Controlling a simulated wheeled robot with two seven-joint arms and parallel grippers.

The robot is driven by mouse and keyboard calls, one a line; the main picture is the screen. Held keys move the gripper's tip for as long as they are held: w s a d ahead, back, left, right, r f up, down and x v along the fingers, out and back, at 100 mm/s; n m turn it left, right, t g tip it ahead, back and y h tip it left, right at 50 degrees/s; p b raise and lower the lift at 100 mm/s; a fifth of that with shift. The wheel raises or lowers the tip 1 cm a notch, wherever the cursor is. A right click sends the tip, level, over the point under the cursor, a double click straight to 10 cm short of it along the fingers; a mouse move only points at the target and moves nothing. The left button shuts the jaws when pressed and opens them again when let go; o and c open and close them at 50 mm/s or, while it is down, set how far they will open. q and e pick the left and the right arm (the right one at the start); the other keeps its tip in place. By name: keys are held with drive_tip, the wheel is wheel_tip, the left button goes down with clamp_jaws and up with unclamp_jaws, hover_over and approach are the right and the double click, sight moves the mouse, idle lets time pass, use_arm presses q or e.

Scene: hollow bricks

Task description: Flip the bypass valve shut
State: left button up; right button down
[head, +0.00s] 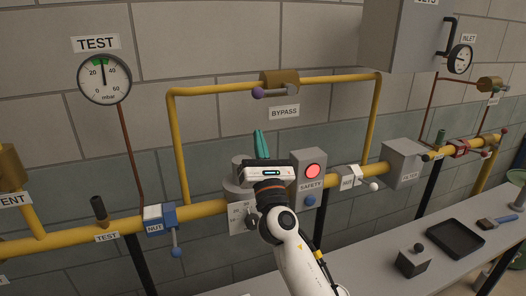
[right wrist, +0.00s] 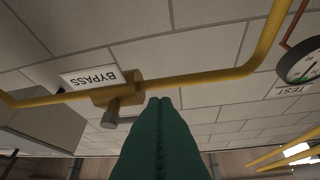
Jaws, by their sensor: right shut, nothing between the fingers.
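The bypass valve (head: 281,79) is a brass body on the upper yellow pipe, above the BYPASS label (head: 284,111). The valve also shows in the right wrist view (right wrist: 128,92), with a grey-brown lever part (right wrist: 110,114) sticking out. My right gripper (head: 260,132) has its teal fingers shut and empty, pointing up, below the lever in the head view. In the wrist view its fingertips (right wrist: 160,101) appear beside the valve; I see no clear contact. My left gripper is not in view.
The TEST gauge (head: 104,79) hangs at the left. The lower yellow pipe carries a blue valve (head: 160,218), a red SAFETY button (head: 312,171) and a white-knobbed valve (head: 351,178). A bench (head: 365,262) holds a black tray (head: 455,238). The wall around the bypass loop is clear.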

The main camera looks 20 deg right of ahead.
sight(274, 91)
drive_tip(key=w+d+r+p, duration=0.1)
drive_tip(key=w+r+p, duration=0.2)
drive_tip(key=r, duration=0.2)
drive_tip(key=shift+w+r, duration=0.2)
drive_tip(key=shift+r, duration=0.05)
drive_tip(key=shift+w, duration=0.1)
